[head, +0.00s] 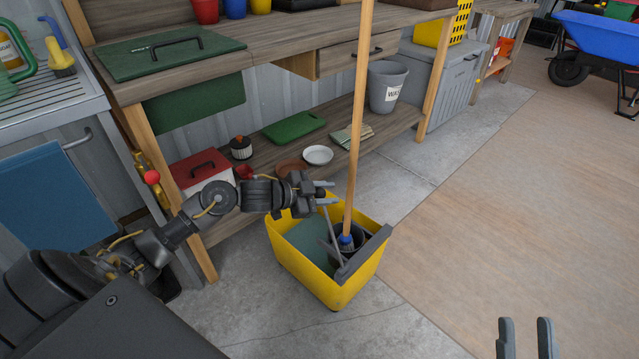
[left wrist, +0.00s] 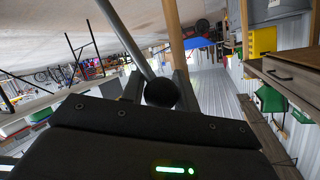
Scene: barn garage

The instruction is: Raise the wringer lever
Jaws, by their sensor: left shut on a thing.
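The yellow mop bucket (head: 292,262) stands on the concrete floor, with a dark grey wringer (head: 366,254) at its right side. The wringer lever (head: 332,236) is a thin grey rod rising from the wringer, leaning slightly left. My left gripper (head: 326,196) is at the lever's upper end, above the bucket. In the left wrist view the lever's black ball knob (left wrist: 161,93) sits between the fingers, and the rod (left wrist: 128,38) runs away from it. The left gripper is shut on the lever. My right gripper (head: 526,342) is open and empty, at the bottom right.
A mop with a wooden handle (head: 357,110) stands upright in the bucket, close to the right of my left gripper. A workbench (head: 280,40) with a lower shelf stands behind. A grey bucket (head: 386,86) is on that shelf. The floor to the right is clear.

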